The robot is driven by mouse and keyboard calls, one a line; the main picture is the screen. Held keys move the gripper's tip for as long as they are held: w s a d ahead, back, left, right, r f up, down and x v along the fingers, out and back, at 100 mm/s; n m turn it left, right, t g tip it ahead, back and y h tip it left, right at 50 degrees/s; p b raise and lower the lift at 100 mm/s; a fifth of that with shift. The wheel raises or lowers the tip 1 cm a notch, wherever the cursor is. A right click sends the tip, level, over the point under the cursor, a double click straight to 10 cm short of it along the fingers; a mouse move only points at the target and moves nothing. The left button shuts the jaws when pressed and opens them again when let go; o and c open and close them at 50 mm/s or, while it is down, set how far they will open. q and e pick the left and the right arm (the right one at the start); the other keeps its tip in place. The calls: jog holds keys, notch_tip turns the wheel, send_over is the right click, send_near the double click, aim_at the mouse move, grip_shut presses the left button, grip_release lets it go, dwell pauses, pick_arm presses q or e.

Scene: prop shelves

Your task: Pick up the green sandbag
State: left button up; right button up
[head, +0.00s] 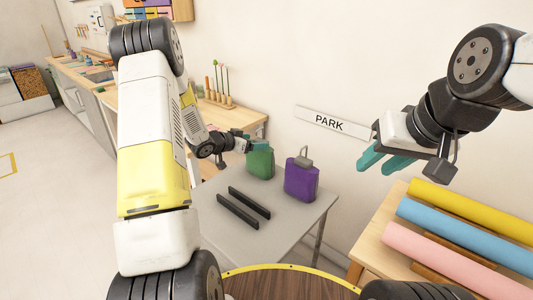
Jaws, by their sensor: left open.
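The green sandbag (260,165) stands upright on the grey table (285,225), near its back edge. My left gripper (254,144) is at the top of the green sandbag, its teal fingers overlapping the bag's upper part in the head view. It is open. Its fingers partly hide the bag's top and handle, and I cannot tell whether they touch it. My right gripper (383,162) is high on the right, away from the bag, with its teal fingers apart and empty.
A purple sandbag (301,181) with a grey handle stands close to the right of the green one. Two black bars (243,206) lie in front. Yellow, blue (465,236) and pink rolls lie on a wooden stand at right. A PARK sign (331,122) is on the wall.

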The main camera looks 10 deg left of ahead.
pick_arm(q)
jog(key=x, duration=0.2)
jog(key=shift+w+d+f, duration=0.1)
jog(key=shift+w+d, duration=0.05)
jog(key=shift+w, duration=0.05)
grip_shut()
jog(key=shift+w+r, duration=0.1)
jog(key=shift+r, duration=0.2)
